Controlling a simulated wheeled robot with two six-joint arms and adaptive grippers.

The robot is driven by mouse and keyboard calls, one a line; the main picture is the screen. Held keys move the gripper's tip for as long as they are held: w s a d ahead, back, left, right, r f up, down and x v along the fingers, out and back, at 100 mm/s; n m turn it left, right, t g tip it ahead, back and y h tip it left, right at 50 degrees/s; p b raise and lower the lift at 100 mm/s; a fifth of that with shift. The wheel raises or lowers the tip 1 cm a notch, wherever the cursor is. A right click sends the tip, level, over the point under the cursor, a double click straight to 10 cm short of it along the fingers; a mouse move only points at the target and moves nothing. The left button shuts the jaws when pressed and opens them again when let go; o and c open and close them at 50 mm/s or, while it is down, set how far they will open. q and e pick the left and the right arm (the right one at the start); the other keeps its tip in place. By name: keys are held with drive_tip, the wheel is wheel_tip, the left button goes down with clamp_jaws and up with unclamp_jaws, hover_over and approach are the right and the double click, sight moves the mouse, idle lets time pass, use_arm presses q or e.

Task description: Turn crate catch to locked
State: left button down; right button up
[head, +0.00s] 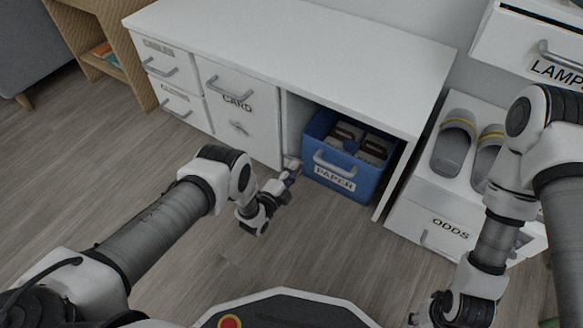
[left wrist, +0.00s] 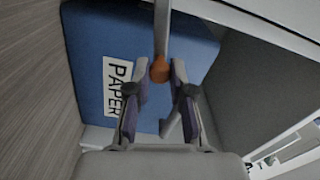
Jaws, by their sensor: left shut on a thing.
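The blue crate labelled PAPER (head: 343,184) sits in the open bay under the desk, and its front fills much of the left wrist view (left wrist: 85,60). The crate catch, a grey bar with an orange-brown knob (left wrist: 160,70), reaches down between my left fingertips in the left wrist view. My left gripper (head: 289,174) is at the left edge of the crate front, shut on this catch; the fingers (left wrist: 160,88) hide part of it. My right gripper (head: 432,314) is low at the right, with its fingers unclear.
The CARD door (head: 215,85) and small drawers lie left of the bay. At the right, the ODDS drawer unit (head: 420,215) carries grey slippers (head: 453,145). The LAMPS drawer (head: 520,45) is above. Open wooden floor (head: 150,150) lies in front of the desk.

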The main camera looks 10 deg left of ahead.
use_arm(q)
drive_tip(key=shift+d+f+m+b, duration=0.1)
drive_tip(key=shift+f+m+b, duration=0.1)
drive_tip(key=shift+f+m, duration=0.35)
drive_tip(key=shift+f+m+b, duration=0.15)
drive_tip(key=shift+f+m, duration=0.05)
drive_tip(key=shift+m, duration=0.55)
drive_tip(key=c, duration=1)
unclamp_jaws()
drive_tip(key=shift+s, duration=0.1)
drive_tip(key=v, duration=1.2)
